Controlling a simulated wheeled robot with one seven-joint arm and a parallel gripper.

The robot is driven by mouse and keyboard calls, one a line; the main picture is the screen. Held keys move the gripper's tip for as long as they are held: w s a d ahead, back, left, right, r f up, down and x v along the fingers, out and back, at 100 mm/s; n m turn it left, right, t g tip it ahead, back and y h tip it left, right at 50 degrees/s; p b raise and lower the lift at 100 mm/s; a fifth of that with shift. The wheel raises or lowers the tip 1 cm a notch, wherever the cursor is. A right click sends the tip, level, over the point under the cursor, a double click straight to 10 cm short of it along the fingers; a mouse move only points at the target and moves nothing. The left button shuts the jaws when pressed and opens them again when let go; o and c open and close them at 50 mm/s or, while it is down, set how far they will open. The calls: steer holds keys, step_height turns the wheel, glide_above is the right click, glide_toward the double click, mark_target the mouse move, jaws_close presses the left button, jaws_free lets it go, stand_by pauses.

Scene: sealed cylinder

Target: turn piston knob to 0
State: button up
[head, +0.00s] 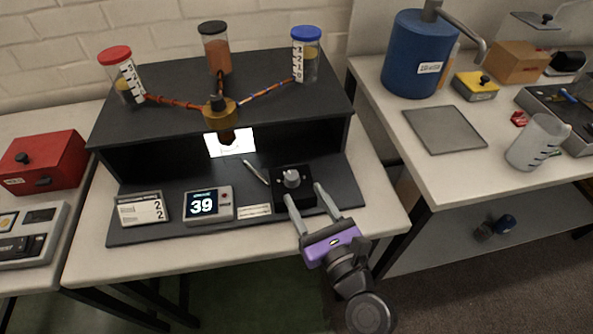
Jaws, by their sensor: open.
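The piston knob (292,179) is a small grey knob on a black square panel (305,199) at the right of the dark station's front shelf. My gripper (303,189), with two grey fingers and a purple body, reaches in from the front right. Its fingers are open and spread to either side of the panel's front part. The knob stands at or just beyond the fingertips. I cannot tell whether they touch it or what position its pointer marks. A display (208,205) left of the panel reads 39.
Red, black and blue capped cylinders (305,55) stand on the station's top, joined by tubes to a brass hub (221,112). A card (141,209) stands front left. A thin pale stick (256,172) lies left of the knob. A blue drum (420,55) stands on the right table.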

mark_target(295, 181)
steer(key=p+x, duration=0.1)
steer(key=x, duration=0.6)
steer(key=shift+a, duration=0.1)
steer(key=shift+c, duration=0.4)
jaws_close()
